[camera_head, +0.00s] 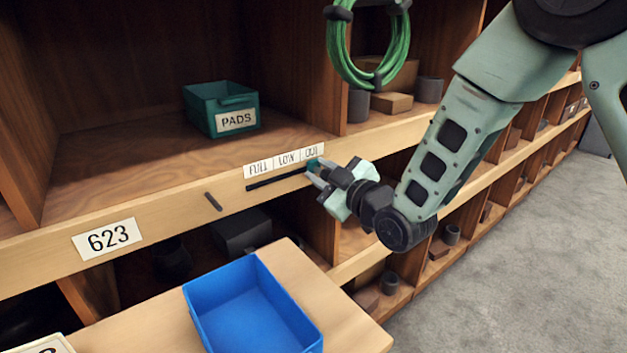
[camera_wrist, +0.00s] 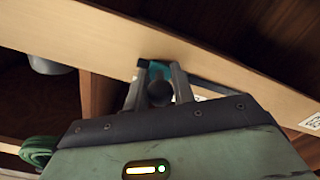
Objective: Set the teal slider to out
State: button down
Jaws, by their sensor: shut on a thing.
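The teal slider (camera_head: 313,165) sits at the right end of its dark slot (camera_head: 275,181) on the shelf's front edge, below the OUT part of the label strip (camera_head: 284,160) reading FULL, LOW, OUT. My gripper (camera_head: 314,174) is shut on the slider, one finger on each side. In the wrist view the teal slider (camera_wrist: 158,70) shows between the two fingertips of my gripper (camera_wrist: 158,74). The fingers hide part of the slider, and the slot is mostly hidden in that view.
A green PADS bin (camera_head: 221,108) stands on the shelf. A blue bin (camera_head: 252,310) sits on a wooden surface in front. A peg (camera_head: 213,202) sticks out left of the slot. A green hose coil (camera_head: 368,45) hangs above right. Grey floor (camera_head: 520,240) is clear at right.

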jog(key=shift+w+d, duration=0.15)
jog(key=shift+d, duration=0.1)
jog(key=c, duration=1.2)
grip_release()
jog(key=shift+d, duration=0.1)
jog(key=shift+p+v, duration=7.8)
jog(key=shift+v, duration=0.85)
